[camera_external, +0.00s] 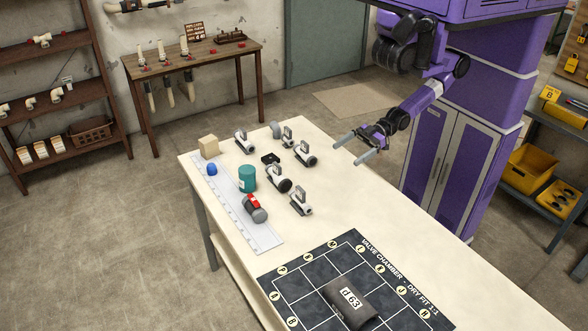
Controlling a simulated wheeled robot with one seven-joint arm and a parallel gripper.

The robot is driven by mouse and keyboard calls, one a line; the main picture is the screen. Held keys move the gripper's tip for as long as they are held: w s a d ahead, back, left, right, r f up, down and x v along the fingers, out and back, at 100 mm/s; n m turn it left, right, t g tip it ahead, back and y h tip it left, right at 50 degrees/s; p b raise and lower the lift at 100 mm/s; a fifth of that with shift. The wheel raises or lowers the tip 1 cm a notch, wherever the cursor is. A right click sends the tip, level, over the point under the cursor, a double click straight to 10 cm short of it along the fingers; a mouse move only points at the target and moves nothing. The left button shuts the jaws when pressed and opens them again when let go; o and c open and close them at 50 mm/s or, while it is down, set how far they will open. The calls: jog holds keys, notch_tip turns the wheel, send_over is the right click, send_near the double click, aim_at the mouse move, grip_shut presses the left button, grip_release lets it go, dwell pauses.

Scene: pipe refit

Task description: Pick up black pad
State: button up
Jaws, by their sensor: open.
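A small flat black piece (270,159) lies among the valve parts on the table; it looks like the black pad, though it is too small to make out well. A larger dark grey cushion-like block (337,290) with a white "d 63" label lies on the dark grid mat (318,269) at the front. My gripper (350,151) is open and empty, with its two fingers apart. It hangs at the table's right edge, to the right of the small black piece and clear of it.
Several grey-and-white valve fittings (305,154) stand around the black piece. A teal can (247,178), a red-and-grey cylinder (255,208), a blue cap (211,169) and a tan block (209,146) stand near a white ruler strip (230,200). The table (390,225) is bare right of centre.

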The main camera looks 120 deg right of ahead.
aim_at(271, 158)
jog(key=c, duration=0.5)
